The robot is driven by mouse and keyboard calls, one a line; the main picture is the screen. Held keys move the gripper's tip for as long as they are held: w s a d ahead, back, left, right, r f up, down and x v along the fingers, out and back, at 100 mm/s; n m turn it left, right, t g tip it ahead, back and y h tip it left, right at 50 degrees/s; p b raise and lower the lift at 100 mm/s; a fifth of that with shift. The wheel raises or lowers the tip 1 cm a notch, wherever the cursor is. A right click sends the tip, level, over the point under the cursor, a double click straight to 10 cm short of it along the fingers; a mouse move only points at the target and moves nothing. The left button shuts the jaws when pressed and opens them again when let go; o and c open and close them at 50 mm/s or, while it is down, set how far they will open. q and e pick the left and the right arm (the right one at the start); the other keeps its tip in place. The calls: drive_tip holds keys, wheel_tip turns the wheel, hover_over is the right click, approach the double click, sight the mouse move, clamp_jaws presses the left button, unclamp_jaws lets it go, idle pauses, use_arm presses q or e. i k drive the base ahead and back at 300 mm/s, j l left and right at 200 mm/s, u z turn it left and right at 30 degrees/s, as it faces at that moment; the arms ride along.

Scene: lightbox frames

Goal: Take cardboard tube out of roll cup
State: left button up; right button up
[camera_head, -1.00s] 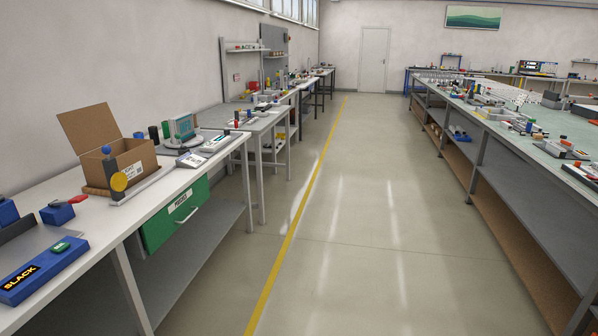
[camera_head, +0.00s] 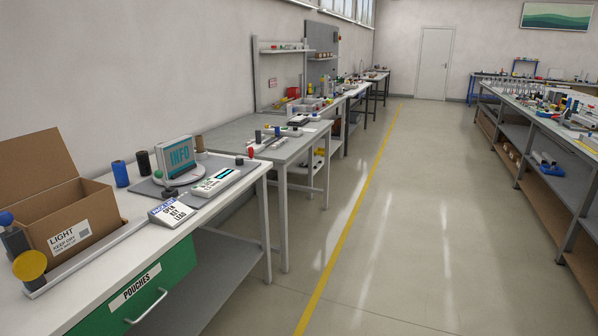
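I cannot make out a cardboard tube in a roll cup for certain. On the left bench a blue roll (camera_head: 120,173), a dark roll (camera_head: 144,163) and a small tan cylinder (camera_head: 200,146) stand upright around the INFO screen (camera_head: 178,158). They are too small to tell whether any is a cup holding a tube. Neither of my grippers is in view.
The left bench (camera_head: 205,226) carries an open cardboard box (camera_head: 97,207), a tilted sign (camera_head: 172,213) and a green drawer (camera_head: 130,300). A grey table (camera_head: 285,152) follows beyond it. A long bench (camera_head: 545,128) stands right. The aisle floor (camera_head: 420,220) is clear.

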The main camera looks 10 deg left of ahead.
sight(199, 140)
drive_tip(key=i+u, duration=0.35)
drive_tip(key=i, duration=0.2)
drive_tip(key=i+u, duration=0.35)
drive_tip(key=i, duration=0.2)
drive_tip(key=i+l+u, duration=0.3)
drive_tip(key=i, duration=0.2)
drive_tip(key=i+l+u, duration=0.1)
drive_tip(key=i+l, duration=0.15)
drive_tip(key=i+l+u, duration=0.1)
drive_tip(key=i+l, duration=0.15)
drive_tip(key=l, duration=0.15)
drive_tip(key=i+l+u, duration=0.1)
drive_tip(key=l, duration=0.25)
drive_tip(key=i+l+u, duration=0.1)
drive_tip(key=i+l, duration=0.25)
